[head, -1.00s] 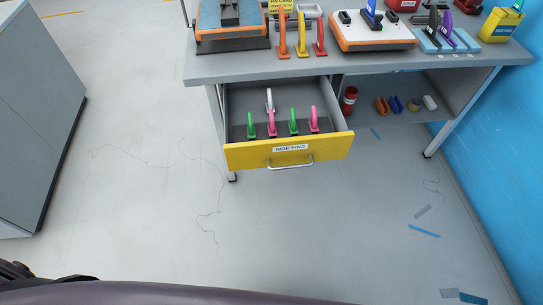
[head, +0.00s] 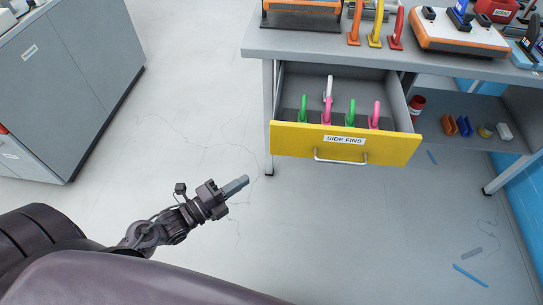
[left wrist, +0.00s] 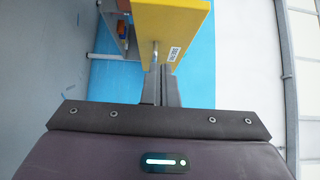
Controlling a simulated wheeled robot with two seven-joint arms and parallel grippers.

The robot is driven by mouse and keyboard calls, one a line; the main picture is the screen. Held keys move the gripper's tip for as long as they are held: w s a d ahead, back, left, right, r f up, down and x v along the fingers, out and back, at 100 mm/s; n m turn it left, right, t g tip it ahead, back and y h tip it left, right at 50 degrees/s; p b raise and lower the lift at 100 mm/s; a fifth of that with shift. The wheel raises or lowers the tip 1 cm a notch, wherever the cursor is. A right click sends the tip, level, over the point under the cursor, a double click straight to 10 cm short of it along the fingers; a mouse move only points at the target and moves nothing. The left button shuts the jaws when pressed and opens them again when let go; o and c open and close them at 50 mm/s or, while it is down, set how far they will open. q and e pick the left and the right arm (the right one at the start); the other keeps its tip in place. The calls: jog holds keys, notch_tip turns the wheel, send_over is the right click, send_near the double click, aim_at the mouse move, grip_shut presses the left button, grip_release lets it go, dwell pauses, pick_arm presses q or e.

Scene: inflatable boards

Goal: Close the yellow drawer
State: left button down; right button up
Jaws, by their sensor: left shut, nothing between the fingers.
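The yellow drawer (head: 300,142) is pulled out from under the grey workbench and labelled "SIDE FINS". A silver bar handle (head: 341,158) is on its front. Several green, pink and white fins stand inside it. My left gripper (head: 238,185) is to the left of the drawer front and lower in the head view, apart from it, with its fingers shut and empty. In the left wrist view the shut fingers (left wrist: 160,85) point toward the yellow drawer front (left wrist: 172,30) and its handle (left wrist: 155,53). My right gripper is not in view.
The grey workbench (head: 340,46) carries fins and orange-edged devices on top. An open shelf (head: 470,130) right of the drawer holds small items. A grey cabinet (head: 70,85) stands at left. The floor before the drawer is clear.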

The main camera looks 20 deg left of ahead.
pick_arm(q)
send_near(283, 145)
jog(key=d, duration=0.4)
jog(key=w, duration=0.4)
jog(key=shift+a+r+p, duration=0.1)
jog(key=shift+a+p, duration=0.25)
jog(key=shift+w+a, duration=0.15)
jog(key=shift+w, duration=0.4)
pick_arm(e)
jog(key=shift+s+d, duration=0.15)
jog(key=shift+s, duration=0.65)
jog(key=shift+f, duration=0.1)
